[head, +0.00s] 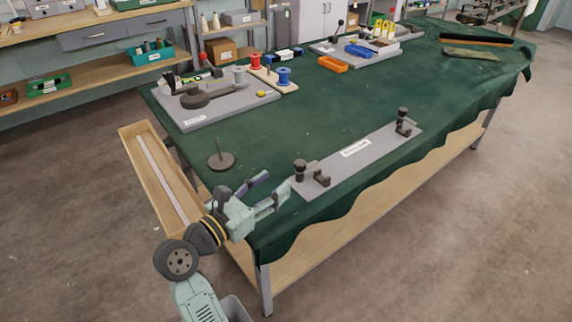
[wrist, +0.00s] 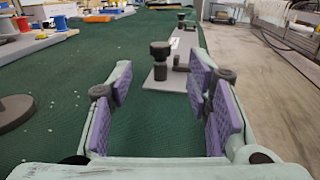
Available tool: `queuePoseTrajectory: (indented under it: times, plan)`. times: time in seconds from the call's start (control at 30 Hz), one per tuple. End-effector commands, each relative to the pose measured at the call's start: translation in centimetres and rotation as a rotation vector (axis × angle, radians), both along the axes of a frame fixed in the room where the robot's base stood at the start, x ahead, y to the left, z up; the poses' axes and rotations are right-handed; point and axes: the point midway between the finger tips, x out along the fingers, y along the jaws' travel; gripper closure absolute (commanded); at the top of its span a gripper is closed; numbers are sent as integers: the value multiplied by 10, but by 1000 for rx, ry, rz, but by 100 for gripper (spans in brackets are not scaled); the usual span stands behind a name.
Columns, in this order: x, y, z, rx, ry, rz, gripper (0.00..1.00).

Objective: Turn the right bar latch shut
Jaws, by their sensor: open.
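A grey plate (head: 335,168) with a white label lies along the front edge of the green-covered table. At its right end stands the right bar latch (head: 403,122), a dark knobbed post and a small dark block; it also shows small and far off in the wrist view (wrist: 182,18). At its left end is a similar left latch (head: 300,170), with a black knobbed post (wrist: 160,55) nearer in the wrist view. My gripper (head: 272,190) is open and empty just left of the plate's left end, its purple pads (wrist: 165,100) apart. The right latch's exact turn is too small to tell.
A dark round base with a thin pin (head: 221,160) stands on the cloth left of my gripper. A grey board (head: 215,103) with a dark lever is at the back left. An orange tray (head: 333,64) lies farther back. The cloth between is clear.

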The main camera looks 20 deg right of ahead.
Motion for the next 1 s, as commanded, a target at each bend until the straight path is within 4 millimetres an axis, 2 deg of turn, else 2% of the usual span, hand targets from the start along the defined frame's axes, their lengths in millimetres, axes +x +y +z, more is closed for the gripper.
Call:
queuePoseTrajectory:
  times: [0.4,0.53,0.7,1.0]
  plan:
    - [37,-63,4,-4,0,-3,55]
    - [46,-78,3,-4,-1,-2,55]
    - [53,-87,2,-4,-3,0,55]
    - [54,-88,2,-3,-2,0,55]
